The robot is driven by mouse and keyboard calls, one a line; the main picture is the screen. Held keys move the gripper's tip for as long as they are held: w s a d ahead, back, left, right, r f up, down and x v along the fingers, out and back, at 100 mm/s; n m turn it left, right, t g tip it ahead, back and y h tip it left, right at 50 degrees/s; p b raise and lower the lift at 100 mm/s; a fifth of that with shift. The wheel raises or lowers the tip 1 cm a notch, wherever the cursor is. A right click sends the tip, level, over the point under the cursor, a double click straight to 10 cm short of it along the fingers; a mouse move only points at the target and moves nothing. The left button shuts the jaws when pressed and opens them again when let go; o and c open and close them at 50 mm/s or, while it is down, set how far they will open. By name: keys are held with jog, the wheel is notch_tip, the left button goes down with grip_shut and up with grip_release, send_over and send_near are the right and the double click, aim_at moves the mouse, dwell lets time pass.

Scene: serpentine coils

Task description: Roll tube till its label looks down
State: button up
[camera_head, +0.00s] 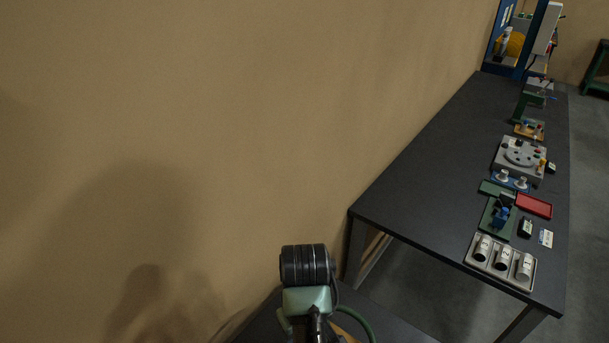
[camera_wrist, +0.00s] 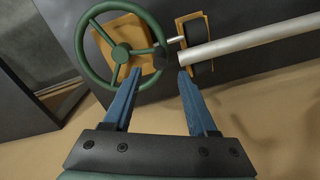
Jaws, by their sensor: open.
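A silver-grey tube (camera_wrist: 255,40) runs from the middle to the upper right edge of the wrist view, where it is cut off. Its near end lies over a black and wooden support (camera_wrist: 194,22). No label shows on its visible side. A green handwheel (camera_wrist: 92,68) with spokes stands to its left, in front of a wooden plate (camera_wrist: 141,54). My gripper (camera_wrist: 154,72) is open and empty, its two blue fingers apart. The left fingertip overlaps the wheel in the picture and the right one is just below the tube's end. I cannot tell whether either touches.
In the head view a dark table (camera_head: 405,185) stands at the right, with a grey tray (camera_head: 480,264) of white cylinders, a red tray (camera_head: 534,205) and a grey device (camera_head: 519,160). A tan wall (camera_head: 200,110) fills the left.

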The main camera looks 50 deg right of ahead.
notch_tip(320, 180, down, 11)
jog(key=shift+w+f, duration=0.1)
jog(key=shift+f, duration=0.1)
dwell(0.3)
grip_shut()
dwell(1.3)
